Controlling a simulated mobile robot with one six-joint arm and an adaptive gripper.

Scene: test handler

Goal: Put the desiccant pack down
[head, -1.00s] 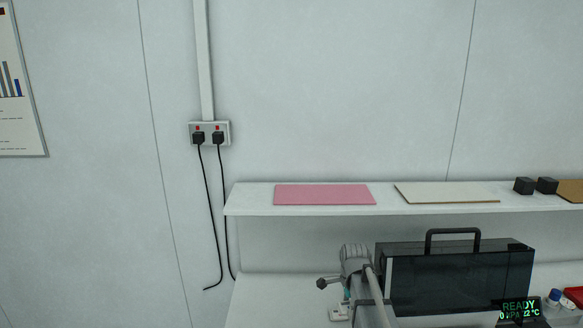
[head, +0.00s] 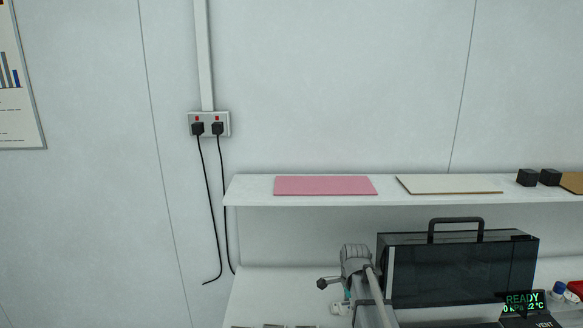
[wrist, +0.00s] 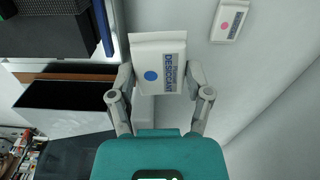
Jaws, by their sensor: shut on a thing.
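In the wrist view my gripper (wrist: 159,84) is shut on a white desiccant pack (wrist: 170,55) with a blue dot and dark lettering. The fingers press on its two sides. A second white pack (wrist: 229,20) with a pink dot lies on the pale surface at the upper right, apart from my gripper. In the head view my arm rises at the lower middle, in front of the bench, and hides most of my gripper and the held pack.
A white shelf (head: 330,200) carries a pink mat (head: 325,186), a pale mat (head: 450,185) and two black blocks. Below, a dark glassy box (head: 465,270) with a handle stands right of my arm. A display (head: 522,302) reads READY. Two plugged cables hang at the left.

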